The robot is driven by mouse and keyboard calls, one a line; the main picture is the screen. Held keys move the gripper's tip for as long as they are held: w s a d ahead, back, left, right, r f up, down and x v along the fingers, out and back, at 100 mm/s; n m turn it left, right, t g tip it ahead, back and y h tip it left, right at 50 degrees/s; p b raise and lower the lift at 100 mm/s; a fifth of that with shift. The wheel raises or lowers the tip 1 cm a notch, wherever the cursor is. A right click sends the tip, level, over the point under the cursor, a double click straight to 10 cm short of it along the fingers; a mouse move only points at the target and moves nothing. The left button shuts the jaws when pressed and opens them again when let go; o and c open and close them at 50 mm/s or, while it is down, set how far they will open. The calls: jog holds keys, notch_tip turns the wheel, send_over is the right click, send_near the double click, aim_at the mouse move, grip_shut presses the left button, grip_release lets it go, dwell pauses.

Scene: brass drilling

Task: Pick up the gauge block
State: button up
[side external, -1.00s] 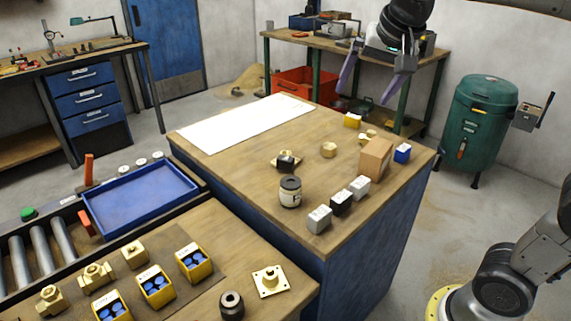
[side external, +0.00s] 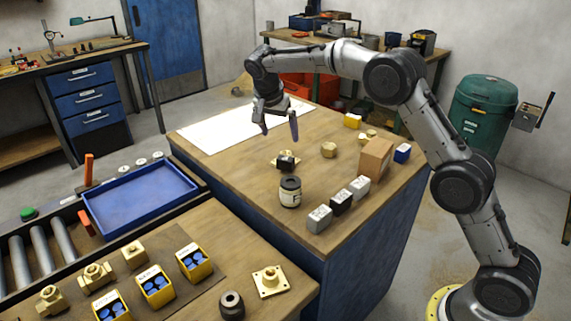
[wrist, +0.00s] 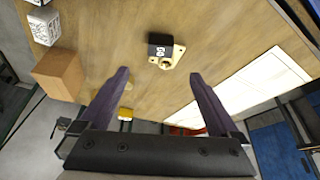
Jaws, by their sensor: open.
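I cannot tell for sure which block is the gauge block. A pale grey labelled block (side external: 319,219), a black one (side external: 341,203) and another pale grey one (side external: 358,187) stand in a row near the worktop's right edge. Pale grey cubes also show in the wrist view (wrist: 41,26), at top left. A small black block with white marks (wrist: 160,45) sits at a brass flange plate (wrist: 171,60); in the side view it is mid-worktop (side external: 286,162). My gripper (side external: 279,131) is open and empty above the worktop, near that black block.
A white sheet (side external: 205,128) covers the back left, free of objects.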

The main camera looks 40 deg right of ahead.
aim_at(285, 158)
jog(key=x, duration=1.2)
jog(key=shift+f, duration=0.4)
jog(key=shift+c, duration=0.3)
grip_shut()
jog(key=shift+r, duration=0.15)
